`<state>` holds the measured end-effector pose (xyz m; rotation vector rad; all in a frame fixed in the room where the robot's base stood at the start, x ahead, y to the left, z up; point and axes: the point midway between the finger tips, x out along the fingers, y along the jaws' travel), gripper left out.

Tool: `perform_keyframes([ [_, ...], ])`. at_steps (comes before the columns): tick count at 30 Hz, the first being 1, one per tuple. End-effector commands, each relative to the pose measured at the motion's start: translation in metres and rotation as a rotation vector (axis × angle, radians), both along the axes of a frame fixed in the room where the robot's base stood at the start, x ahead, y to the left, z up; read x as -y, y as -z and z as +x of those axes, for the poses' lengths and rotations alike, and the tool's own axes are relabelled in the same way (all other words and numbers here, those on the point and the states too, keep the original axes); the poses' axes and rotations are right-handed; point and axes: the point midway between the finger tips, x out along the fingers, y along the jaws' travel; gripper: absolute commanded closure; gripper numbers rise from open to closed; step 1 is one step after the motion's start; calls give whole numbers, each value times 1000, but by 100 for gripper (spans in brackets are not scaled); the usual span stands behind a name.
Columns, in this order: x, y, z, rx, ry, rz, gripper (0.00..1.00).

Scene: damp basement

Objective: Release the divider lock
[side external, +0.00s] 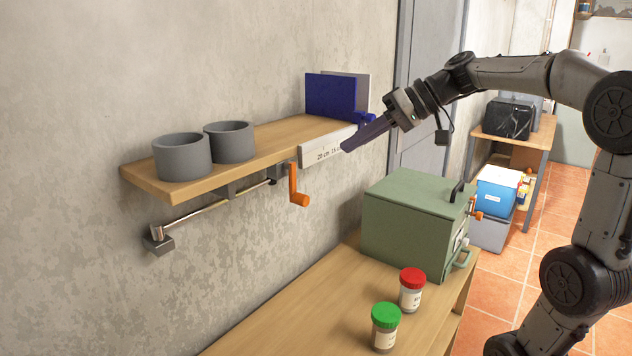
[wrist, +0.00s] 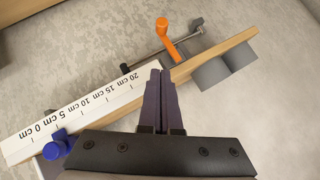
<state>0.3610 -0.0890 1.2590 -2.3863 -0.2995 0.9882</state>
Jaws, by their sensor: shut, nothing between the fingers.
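A blue divider panel (side external: 328,96) stands upright near the far end of the wooden shelf. A blue knob (side external: 368,118), likely its lock, sits at the shelf's front edge; it also shows at the lower left in the wrist view (wrist: 56,146). A white ruler strip (side external: 314,152) runs along the front edge, and in the wrist view the knob is near its 0 cm end. My gripper (side external: 344,149) is shut and empty, its fingers in front of the ruler. In the wrist view its fingertips (wrist: 164,72) are by the 20 cm end, away from the knob. I cannot tell whether they touch the strip.
Two grey cups (side external: 182,157) stand on the shelf's near end. An orange crank (side external: 295,187) and a metal rod (side external: 215,207) hang below the shelf. A green box (side external: 410,225) and two lidded jars (side external: 385,328) stand on the lower bench (side external: 290,318).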

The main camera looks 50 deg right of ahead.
Motion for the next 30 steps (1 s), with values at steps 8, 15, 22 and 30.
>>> perform_keyframes([
  [8,-24,34,39,-4,-5,4,100],
  [15,-42,62,53,-3,-2,1,100],
  [22,-51,76,54,-1,-1,0,100],
  [30,-52,78,53,0,1,1,100],
])
